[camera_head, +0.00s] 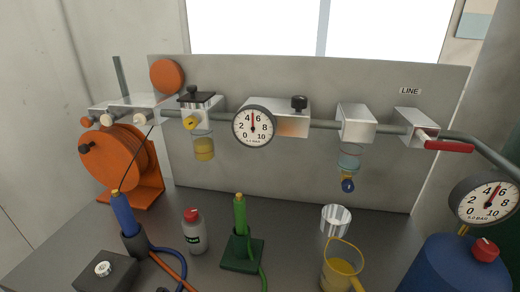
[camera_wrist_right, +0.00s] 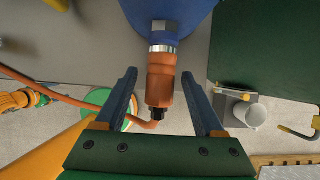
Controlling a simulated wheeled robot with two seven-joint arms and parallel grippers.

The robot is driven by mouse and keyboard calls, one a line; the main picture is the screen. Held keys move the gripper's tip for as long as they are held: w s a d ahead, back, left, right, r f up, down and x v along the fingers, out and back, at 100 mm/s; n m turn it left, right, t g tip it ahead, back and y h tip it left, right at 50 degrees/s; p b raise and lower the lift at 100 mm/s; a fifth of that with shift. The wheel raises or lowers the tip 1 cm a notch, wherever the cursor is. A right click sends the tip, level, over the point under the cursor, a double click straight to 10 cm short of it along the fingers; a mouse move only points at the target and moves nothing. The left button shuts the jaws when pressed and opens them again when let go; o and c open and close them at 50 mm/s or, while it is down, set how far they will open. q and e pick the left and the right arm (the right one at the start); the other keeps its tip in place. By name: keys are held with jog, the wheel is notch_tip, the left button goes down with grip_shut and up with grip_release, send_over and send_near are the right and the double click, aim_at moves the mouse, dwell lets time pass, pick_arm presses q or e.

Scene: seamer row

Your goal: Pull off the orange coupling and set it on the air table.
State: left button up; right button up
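The orange coupling (camera_wrist_right: 161,82) shows in the right wrist view, on a metal fitting (camera_wrist_right: 164,38) under a blue tank (camera_wrist_right: 168,12). An orange hose (camera_wrist_right: 62,97) runs from its black lower end off to the left. My right gripper (camera_wrist_right: 160,78) is open, with one finger on each side of the coupling and a gap on both sides. In the head view the coupling does not show; the blue tank (camera_head: 452,265) stands at the lower right. The grey table (camera_head: 170,232) fills the front there. My left gripper is not in view.
A green panel (camera_wrist_right: 270,50) is right of my right gripper.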

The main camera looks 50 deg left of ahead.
grip_shut()
jog(key=shift+s+d+f, duration=0.15)
jog(key=shift+s, duration=0.05)
dwell(0.4)
jog(key=shift+s, duration=0.1)
jog(key=shift+s+d+b, duration=0.45)
jog(key=shift+s+d, duration=0.9)
jog(key=shift+s, duration=0.25)
